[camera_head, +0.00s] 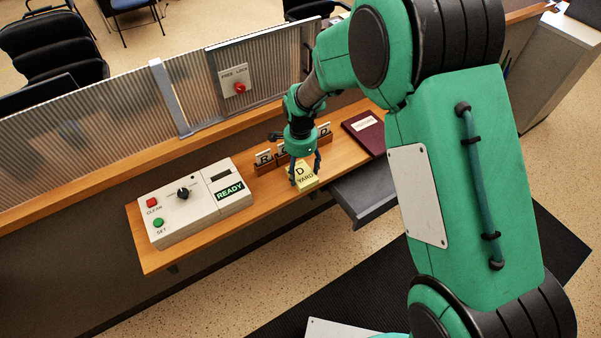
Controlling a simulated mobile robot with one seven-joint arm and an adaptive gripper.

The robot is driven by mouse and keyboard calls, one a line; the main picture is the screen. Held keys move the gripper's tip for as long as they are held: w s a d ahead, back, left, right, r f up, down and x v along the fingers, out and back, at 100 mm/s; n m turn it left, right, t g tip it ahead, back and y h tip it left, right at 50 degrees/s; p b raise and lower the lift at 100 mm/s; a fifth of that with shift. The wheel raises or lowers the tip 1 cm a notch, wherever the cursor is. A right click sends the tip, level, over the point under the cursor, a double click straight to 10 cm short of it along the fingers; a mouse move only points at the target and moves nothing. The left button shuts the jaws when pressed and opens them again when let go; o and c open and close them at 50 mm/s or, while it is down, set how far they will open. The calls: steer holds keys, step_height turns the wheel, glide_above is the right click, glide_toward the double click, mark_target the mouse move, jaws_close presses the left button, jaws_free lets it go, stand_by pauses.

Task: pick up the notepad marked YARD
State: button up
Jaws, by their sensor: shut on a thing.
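The notepad marked YARD (306,182) is a small yellow pad with a large D above the word YARD. It is at the front edge of the wooden shelf, right of the control box. My gripper (305,178) points down over it, with its dark fingers on either side of the pad, shut on it. Whether the pad is lifted off the shelf or still touching it cannot be told from this view.
Wooden holders (264,163) with lettered cards stand behind the pad, partly hidden by my gripper. A control box (195,203) sits at left. A dark red book (366,132) lies at right, above an open grey drawer (362,193). A ribbed screen (110,125) runs behind.

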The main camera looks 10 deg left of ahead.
mark_target(300, 171)
steer(key=shift+r, duration=0.6)
step_height(300, 171, up, 2)
steer(key=shift+r+p, duration=0.1)
steer(key=shift+p, duration=0.25)
steer(key=s+d, duration=0.4)
steer(key=s, duration=0.3)
steer(key=s+d+r+p, duration=0.1)
steer(key=s+d, duration=0.3)
steer(key=s, duration=0.3)
steer(key=shift+r, duration=0.25)
steer(key=shift+w, duration=0.1)
